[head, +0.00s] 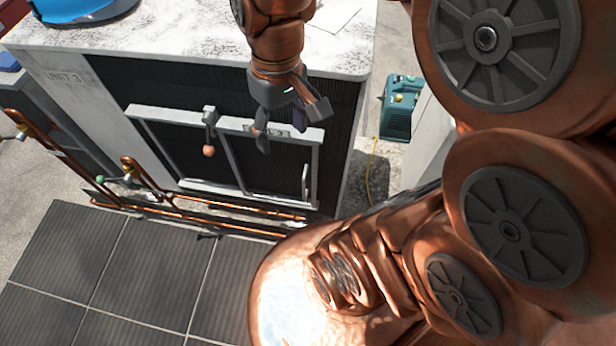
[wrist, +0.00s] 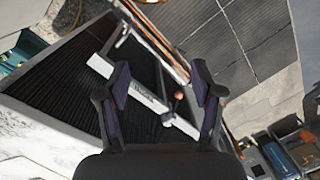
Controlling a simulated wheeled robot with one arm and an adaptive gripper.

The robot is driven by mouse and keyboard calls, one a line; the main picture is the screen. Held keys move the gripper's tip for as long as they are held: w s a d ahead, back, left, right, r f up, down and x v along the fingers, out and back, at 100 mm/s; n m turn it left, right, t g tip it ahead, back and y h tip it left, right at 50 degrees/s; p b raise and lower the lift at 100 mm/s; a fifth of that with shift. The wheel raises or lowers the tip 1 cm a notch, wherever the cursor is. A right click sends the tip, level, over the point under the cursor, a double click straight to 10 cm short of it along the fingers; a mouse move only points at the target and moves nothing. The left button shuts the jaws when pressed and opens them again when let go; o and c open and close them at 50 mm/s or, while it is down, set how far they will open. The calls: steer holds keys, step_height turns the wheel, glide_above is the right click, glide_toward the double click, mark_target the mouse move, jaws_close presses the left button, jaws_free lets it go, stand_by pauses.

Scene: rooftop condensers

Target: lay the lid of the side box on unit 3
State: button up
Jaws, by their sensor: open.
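Unit 3 (head: 75,79) is a white cabinet with a worn top and a dark ribbed front; its grille also shows in the wrist view (wrist: 60,75). A pale frame (head: 165,117) stands on that front, with a lever ending in an orange ball (head: 208,151) and an upright handle at its right. My gripper (head: 291,124) is open and empty, its fingers in front of the frame's top rail. In the wrist view its fingers (wrist: 161,75) stand apart, with the labelled rail (wrist: 143,95) between them.
Copper pipes (head: 180,208) with valves run low along the unit's front. Dark tiles (head: 120,265) cover the floor before it. A teal machine (head: 398,112) stands right of the unit. A blue object (head: 85,8) lies on its top. The wrist view shows a cart with several items (wrist: 285,150).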

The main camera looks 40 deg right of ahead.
steer(key=s+a+f+g, duration=0.1)
steer(key=s+f, duration=0.3)
steer(key=s, duration=0.4)
steer(key=shift+s+f+m+h, duration=0.2)
steer(key=shift+s+m+h, duration=0.1)
steer(key=shift+s+h, duration=0.1)
steer(key=shift+a, duration=0.1)
steer(key=shift+r+p, duration=0.8)
